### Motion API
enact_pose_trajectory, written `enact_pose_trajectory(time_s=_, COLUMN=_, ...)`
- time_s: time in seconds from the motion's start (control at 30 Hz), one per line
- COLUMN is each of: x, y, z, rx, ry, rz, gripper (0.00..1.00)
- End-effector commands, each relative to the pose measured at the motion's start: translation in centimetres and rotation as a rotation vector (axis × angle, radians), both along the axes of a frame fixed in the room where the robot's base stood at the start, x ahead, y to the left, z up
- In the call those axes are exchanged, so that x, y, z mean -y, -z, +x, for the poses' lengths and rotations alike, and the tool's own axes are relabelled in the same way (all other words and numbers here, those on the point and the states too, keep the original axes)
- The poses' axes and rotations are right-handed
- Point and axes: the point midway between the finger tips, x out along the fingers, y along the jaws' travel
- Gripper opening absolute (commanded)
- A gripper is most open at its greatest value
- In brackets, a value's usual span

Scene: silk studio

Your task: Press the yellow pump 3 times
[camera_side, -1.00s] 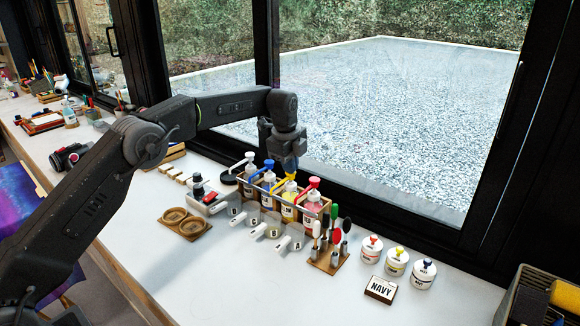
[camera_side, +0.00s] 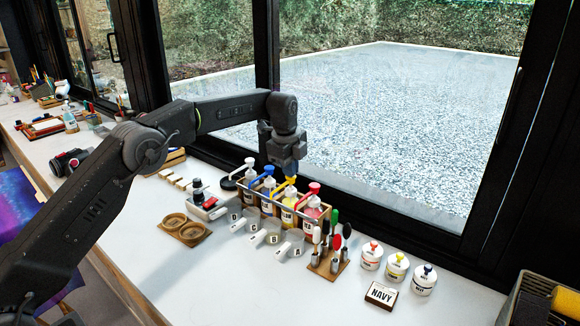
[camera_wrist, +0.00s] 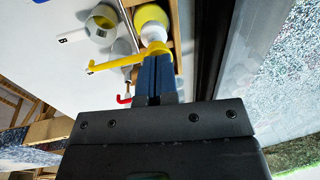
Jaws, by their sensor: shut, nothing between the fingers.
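The yellow pump (camera_side: 288,192) tops a bottle with yellow contents in the wooden rack. In the wrist view its yellow spout (camera_wrist: 105,66) points left over the cups. My gripper (camera_side: 290,178) is shut and empty, with its fingers pointing down directly on the yellow pump's head. In the wrist view my blue-grey fingertips (camera_wrist: 154,72) are together against the pump head and hide part of it. The pump head sits low, below the red pump (camera_side: 313,188) and the blue pump (camera_side: 267,171) beside it.
A white pump (camera_side: 249,162) stands at the rack's left end. Several handled, lettered cups (camera_side: 272,237) lie in front of the rack. A brush stand (camera_side: 328,267), lidded paint jars (camera_side: 397,267) and a NAVY sign (camera_side: 381,294) are to the right.

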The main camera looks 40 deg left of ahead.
Motion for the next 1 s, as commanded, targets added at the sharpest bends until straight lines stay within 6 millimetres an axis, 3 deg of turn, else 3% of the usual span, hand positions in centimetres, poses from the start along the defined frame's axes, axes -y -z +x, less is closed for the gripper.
enact_pose_trajectory(time_s=1.0, x=0.0, y=1.6, z=0.0, rx=-0.003, ry=0.000, rz=0.000, gripper=0.00)
